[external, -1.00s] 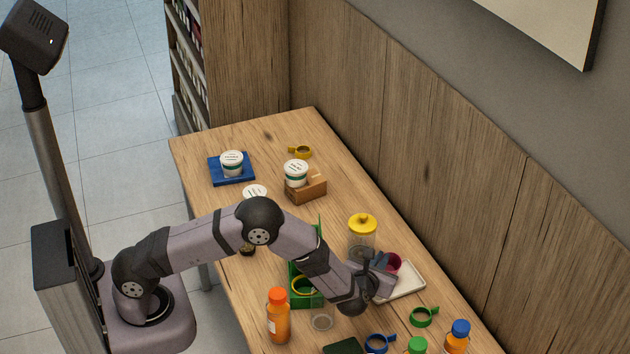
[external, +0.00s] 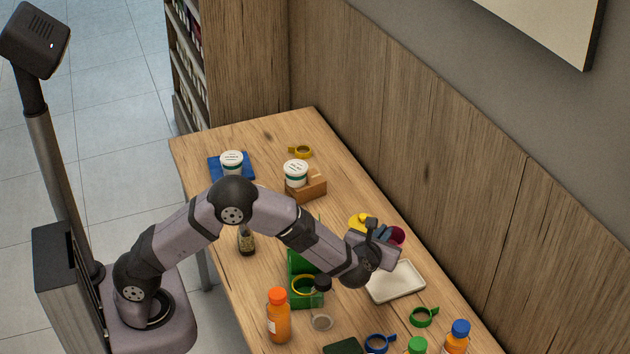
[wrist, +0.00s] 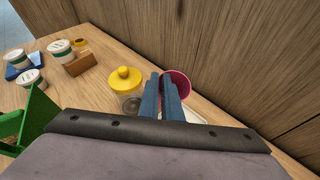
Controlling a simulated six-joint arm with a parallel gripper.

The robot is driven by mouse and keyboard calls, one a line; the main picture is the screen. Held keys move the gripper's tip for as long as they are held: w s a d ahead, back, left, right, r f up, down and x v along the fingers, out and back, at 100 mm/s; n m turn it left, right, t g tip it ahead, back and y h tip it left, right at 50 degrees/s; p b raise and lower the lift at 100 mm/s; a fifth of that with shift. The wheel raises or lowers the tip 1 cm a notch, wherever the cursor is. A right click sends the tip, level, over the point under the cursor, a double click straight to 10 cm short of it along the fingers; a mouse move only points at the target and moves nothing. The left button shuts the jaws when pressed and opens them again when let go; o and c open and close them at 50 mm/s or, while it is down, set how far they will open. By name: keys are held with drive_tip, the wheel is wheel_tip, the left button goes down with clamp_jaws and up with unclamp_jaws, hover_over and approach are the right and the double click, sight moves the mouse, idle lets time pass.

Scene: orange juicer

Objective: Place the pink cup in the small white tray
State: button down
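The pink cup (external: 397,236) is at my gripper's fingertips, raised above the table near the far end of the small white tray. In the wrist view the cup (wrist: 181,82) is tilted, with its opening partly showing beside the blue fingers. My gripper (wrist: 162,78) has its fingers close together, apparently on the cup's wall; the exact contact is hidden. In the external view my gripper (external: 383,236) covers part of the cup. The small white tray (external: 398,283) lies flat and looks empty; in the wrist view only a bit of it (wrist: 192,115) shows.
A yellow-lidded jar (wrist: 126,85) stands close to the left of the fingers. The wooden wall (external: 430,180) runs along the table's far side. A green tape ring (external: 424,317), an orange bottle (external: 278,318) and a green holder (external: 303,270) stand nearer the front.

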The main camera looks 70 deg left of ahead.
sight(392, 242)
drive_tip(key=shift+r, duration=0.4)
drive_tip(key=shift+w+d+n+g+h, duration=0.1)
drive_tip(key=shift+d+n+g+h, duration=0.1)
drive_tip(key=shift+h, duration=0.6)
drive_tip(key=shift+w+d+n+g+h, duration=0.1)
drive_tip(key=shift+d+n+g+h, duration=0.1)
drive_tip(key=shift+h, duration=0.6)
drive_tip(key=shift+f, duration=5.1)
drive_tip(key=shift+f, duration=0.1)
drive_tip(key=c, duration=2.4)
unclamp_jaws()
drive_tip(key=o, duration=0.4)
